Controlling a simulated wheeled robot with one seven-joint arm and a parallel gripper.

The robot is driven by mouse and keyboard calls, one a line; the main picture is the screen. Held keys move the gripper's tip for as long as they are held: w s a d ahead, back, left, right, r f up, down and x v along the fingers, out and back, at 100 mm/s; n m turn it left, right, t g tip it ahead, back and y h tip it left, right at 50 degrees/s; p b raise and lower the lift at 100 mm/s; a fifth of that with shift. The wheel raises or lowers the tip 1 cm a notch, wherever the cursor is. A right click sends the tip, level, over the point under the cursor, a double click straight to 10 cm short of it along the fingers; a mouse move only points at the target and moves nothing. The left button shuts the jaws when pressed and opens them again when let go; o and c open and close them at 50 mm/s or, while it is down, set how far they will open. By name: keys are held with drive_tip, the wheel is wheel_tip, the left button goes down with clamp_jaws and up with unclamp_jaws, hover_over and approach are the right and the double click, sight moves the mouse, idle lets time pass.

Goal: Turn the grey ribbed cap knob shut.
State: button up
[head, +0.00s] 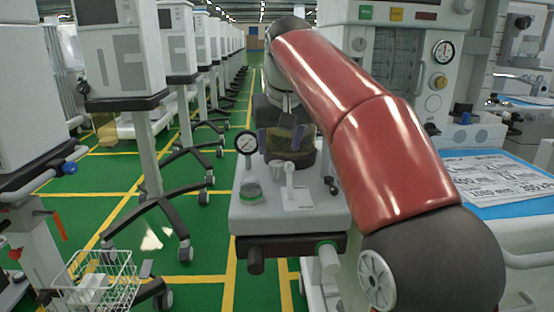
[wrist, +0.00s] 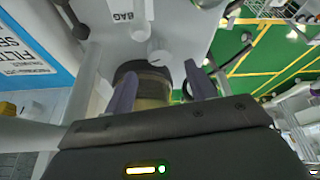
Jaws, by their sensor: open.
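A grey cap with a green ring at its base (head: 250,190) stands on the left of the white machine top; it looks like the cap knob, but its ribs are too small to make out. It also shows cut off at the top edge of the wrist view (wrist: 206,4). My gripper (head: 280,138) is open and empty, with its purple fingers (wrist: 160,68) spread apart. It hangs behind the cap and to its right in the head view, apart from it. A dark yellowish canister (wrist: 154,88) shows between and beyond the fingers.
A round gauge (head: 246,142) stands behind the cap. A white lever post (head: 288,180) rises to its right. Two knobs, one dark (head: 256,262) and one pale with a green ring (head: 328,258), stick out in front below. A wire basket (head: 98,278) is at lower left.

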sight(277, 163)
drive_tip(key=b+x, duration=0.1)
drive_tip(key=x, duration=0.5)
drive_tip(key=shift+s, duration=0.1)
drive_tip(key=c, duration=1)
